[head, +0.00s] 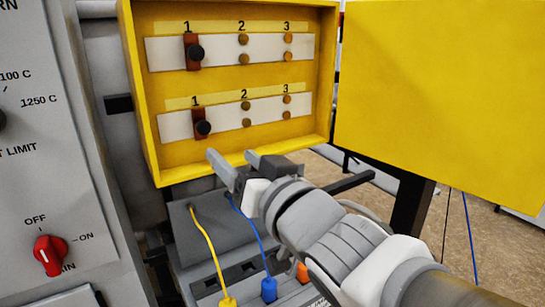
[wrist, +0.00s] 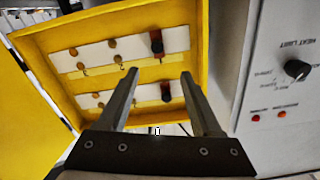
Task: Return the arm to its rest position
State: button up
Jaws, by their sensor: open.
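My gripper (head: 247,168) is open and empty. In the head view it is just below the lower front edge of the yellow box (head: 152,125). In the wrist view my gripper (wrist: 160,78) shows two spread fingers with nothing between them, and the yellow box (wrist: 40,68) lies beyond them. My arm reaches in from the lower right of the head view. In the box, the upper dark link (head: 194,52) and the lower dark link (head: 202,122) each sit at position 1 of their white strips.
The box's yellow door (head: 440,85) stands open at the right. A grey control panel (head: 40,150) with a red switch (head: 50,250) is at the left. A yellow cable (head: 208,245) and a blue cable (head: 255,240) run below my gripper to a grey unit.

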jog(key=shift+s+d, duration=0.1)
jog(key=shift+s, duration=0.05)
jog(key=w+d+f+m+h+p, duration=0.25)
jog(key=d+h, duration=0.35)
jog(key=d, duration=0.3)
jog(key=s+d+f+g+h+p, duration=0.1)
jog(key=s+d+f+g+h, duration=0.1)
jog(key=s+d+f+g, duration=0.2)
jog(key=s+d+f+m+g+h, duration=0.1)
jog(key=s+d+f+g+h, duration=0.1)
jog(key=s+d+f+g, duration=0.3)
jog(key=s+d, duration=0.2)
jog(key=s, duration=0.2)
jog(key=shift+s+d+p, duration=0.3)
jog(key=shift+d+p, duration=0.05)
jog(key=shift+d, duration=0.05)
jog(key=shift+c, duration=0.3)
jog(key=shift+c, duration=1)
jog(key=shift+a, duration=0.1)
